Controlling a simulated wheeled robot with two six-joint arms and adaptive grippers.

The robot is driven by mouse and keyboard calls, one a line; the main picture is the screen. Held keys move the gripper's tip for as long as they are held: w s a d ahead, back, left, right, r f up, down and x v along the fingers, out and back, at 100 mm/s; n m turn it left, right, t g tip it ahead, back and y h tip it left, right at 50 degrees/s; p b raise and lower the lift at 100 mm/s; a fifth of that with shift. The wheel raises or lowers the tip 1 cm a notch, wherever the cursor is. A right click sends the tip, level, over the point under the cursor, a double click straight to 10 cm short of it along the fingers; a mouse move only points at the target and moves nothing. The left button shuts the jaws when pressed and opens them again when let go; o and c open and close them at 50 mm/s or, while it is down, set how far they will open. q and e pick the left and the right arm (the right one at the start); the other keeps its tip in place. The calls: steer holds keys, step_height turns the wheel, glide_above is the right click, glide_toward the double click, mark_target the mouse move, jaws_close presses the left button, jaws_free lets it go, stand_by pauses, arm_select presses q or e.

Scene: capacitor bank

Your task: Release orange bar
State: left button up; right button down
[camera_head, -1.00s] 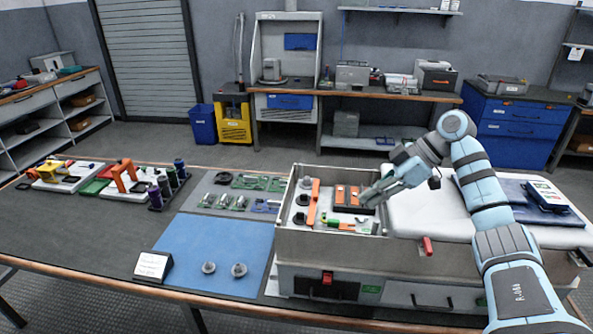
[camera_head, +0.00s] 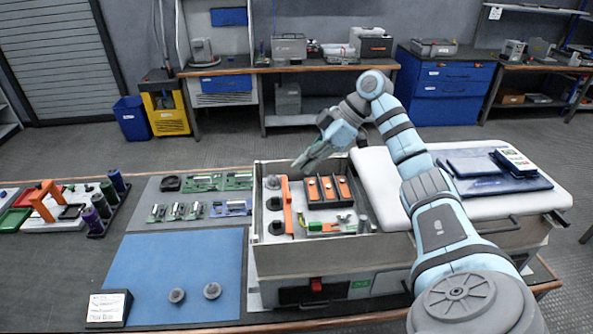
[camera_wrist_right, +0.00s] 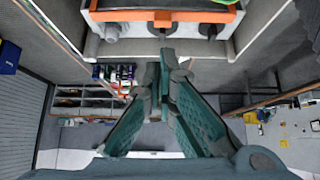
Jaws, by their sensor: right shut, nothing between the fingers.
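The orange bar (camera_head: 288,207) is a long, thin strip lying lengthwise along the left part of the open-topped bin (camera_head: 262,262). In the right wrist view the orange bar (camera_wrist_right: 190,16) crosses the top of the picture, with dark round parts beside it. My right gripper (camera_head: 298,166) is shut and empty near the far end of the bar. In the right wrist view its fingertips (camera_wrist_right: 166,54) are together and appear apart from the bar. My left gripper is not in view.
A black block with orange pieces (camera_head: 328,190) sits in the bin, right of the bar. A white padded surface (camera_head: 385,185) adjoins the bin. The blue mat (camera_head: 170,275) has two grey round parts and much free room. An orange arch (camera_head: 45,195) stands at far left.

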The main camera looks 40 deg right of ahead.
glide_above(283, 200)
steer(key=d, duration=0.2)
step_height(283, 200, down, 4)
steer(key=shift+s+f, duration=0.1)
steer(key=shift+f, duration=0.15)
steer(key=shift+s+x, duration=0.2)
steer(key=shift+x, duration=0.85)
steer(key=shift+w+a+f, duration=0.1)
steer(key=shift+a+f, duration=0.3)
steer(key=shift+f, duration=0.05)
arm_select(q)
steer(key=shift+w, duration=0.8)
arm_select(e)
steer(key=shift+w+f, duration=0.1)
steer(key=shift+w, duration=0.05)
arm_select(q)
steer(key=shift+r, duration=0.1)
arm_select(e)
steer(key=shift+d, duration=0.1)
arm_select(q)
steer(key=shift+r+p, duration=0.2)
steer(key=shift+p, duration=0.1)
arm_select(e)
steer(key=shift+s+d, duration=0.95)
steer(key=shift+d, duration=0.1)
